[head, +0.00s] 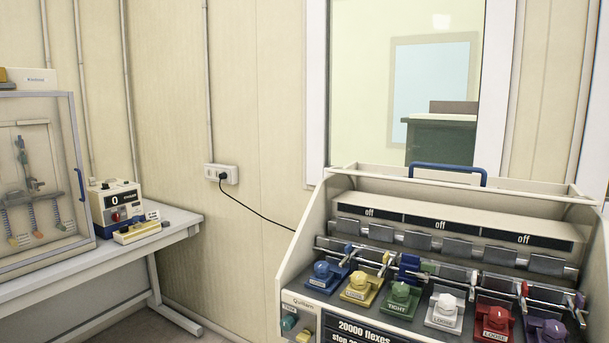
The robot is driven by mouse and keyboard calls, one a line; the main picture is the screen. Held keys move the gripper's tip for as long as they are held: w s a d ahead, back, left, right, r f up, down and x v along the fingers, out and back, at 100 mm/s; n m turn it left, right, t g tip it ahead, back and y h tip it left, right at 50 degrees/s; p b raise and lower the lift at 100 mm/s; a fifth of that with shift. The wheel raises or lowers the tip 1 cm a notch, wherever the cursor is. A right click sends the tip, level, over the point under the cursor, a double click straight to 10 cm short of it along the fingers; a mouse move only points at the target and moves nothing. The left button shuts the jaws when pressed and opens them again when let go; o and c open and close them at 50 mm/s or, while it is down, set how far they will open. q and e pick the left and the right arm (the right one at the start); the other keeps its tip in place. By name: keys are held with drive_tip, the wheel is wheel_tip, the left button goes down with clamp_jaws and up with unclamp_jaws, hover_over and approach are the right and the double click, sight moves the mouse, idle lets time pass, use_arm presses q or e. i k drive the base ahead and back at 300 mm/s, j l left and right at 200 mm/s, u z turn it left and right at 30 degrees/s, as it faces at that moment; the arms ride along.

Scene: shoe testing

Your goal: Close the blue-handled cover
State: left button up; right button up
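A cream test machine (294,262) stands at the lower right. A blue bar handle (447,166) stands up along its top back edge, on what looks like a raised cover (535,187). The cover's panel is hard to make out. The row of coloured clamps below and in front of it is exposed. A glass-fronted cabinet (70,160) at the left also has a blue handle (80,184) on its front door, which looks shut. Neither of my grippers is in view.
Blue, yellow, green, white, red and purple clamps (400,297) fill the machine's front. Three "off" displays (431,221) sit behind them. A grey side table (165,235) holds the cabinet and a small counter box (115,202). A black cord (255,209) runs from a wall socket (220,173).

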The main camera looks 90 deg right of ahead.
sight(585, 200)
drive_tip(key=z, duration=3.6)
